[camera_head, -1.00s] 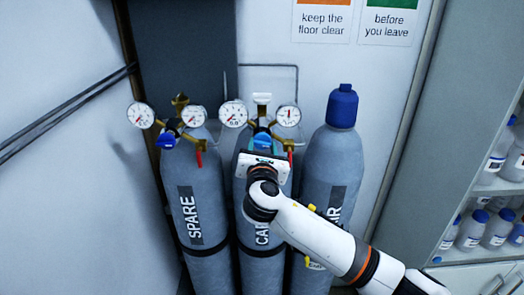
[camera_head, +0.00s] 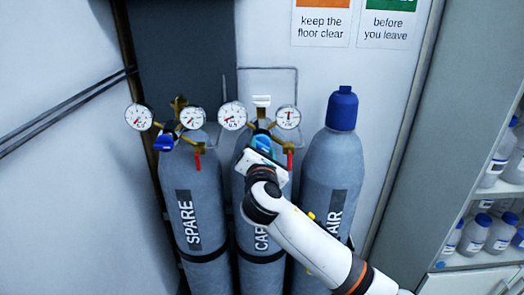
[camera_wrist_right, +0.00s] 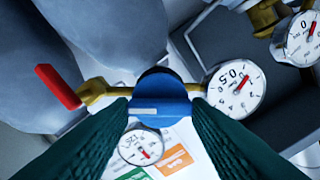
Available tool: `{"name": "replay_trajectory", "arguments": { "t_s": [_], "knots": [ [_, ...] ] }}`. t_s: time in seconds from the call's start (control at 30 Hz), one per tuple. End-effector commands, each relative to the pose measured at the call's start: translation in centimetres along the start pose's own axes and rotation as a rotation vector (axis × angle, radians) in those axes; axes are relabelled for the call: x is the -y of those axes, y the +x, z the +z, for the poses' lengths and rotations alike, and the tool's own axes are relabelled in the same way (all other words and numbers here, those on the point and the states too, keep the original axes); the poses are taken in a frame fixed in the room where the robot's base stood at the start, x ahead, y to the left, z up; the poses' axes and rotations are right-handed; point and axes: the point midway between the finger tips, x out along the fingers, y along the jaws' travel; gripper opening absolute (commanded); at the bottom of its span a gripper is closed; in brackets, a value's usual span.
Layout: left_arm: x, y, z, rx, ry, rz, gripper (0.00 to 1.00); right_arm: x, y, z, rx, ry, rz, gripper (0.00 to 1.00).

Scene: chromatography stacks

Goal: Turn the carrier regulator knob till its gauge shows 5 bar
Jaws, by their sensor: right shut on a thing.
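The carrier cylinder (camera_head: 262,268) is the middle grey one, its label partly covered by my right arm. Its regulator has a blue knob (camera_wrist_right: 160,103), a left gauge (camera_head: 232,115) and a right gauge (camera_head: 288,117). My right gripper (camera_wrist_right: 160,112) is shut on the knob, one dark green finger on each side of it. In the head view the gripper (camera_head: 262,152) hides most of the knob. The wrist view shows a larger gauge marked 0.5 (camera_wrist_right: 236,88) and a smaller one (camera_wrist_right: 140,147); exact needle readings are too small to tell. My left gripper is not in view.
The SPARE cylinder (camera_head: 190,235) stands at left with its own blue knob (camera_head: 163,143) and gauges. The AIR cylinder (camera_head: 330,185) with a blue cap stands close at right. A red lever (camera_wrist_right: 57,86) sits beside the carrier knob. Shelves with bottles are far right.

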Motion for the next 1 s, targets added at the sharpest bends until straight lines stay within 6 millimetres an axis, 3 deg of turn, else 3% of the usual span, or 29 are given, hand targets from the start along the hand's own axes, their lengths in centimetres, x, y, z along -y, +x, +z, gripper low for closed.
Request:
{"name": "replay_trajectory", "arguments": {
  "t_s": [0.17,0.2,0.3,0.67,0.77,1.0],
  "knots": [
    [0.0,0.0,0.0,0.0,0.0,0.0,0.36,0.0,0.0,0.0,0.0,-0.001,0.0,0.21],
    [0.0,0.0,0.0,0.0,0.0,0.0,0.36,0.0,0.0,0.0,0.0,-0.001,0.0,0.48],
    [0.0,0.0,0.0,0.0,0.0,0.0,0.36,0.0,0.0,0.0,0.0,-0.001,0.0,0.65],
    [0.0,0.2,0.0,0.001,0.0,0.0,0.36,0.0,-0.4,0.1,0.0,-0.002,-0.001,0.65],
    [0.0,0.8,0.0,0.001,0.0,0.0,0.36,-0.1,-1.5,0.2,0.0,-0.001,-0.002,0.65],
    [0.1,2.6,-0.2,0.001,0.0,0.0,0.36,-0.2,-6.6,0.4,0.002,0.002,-0.005,0.65]
  ]
}}
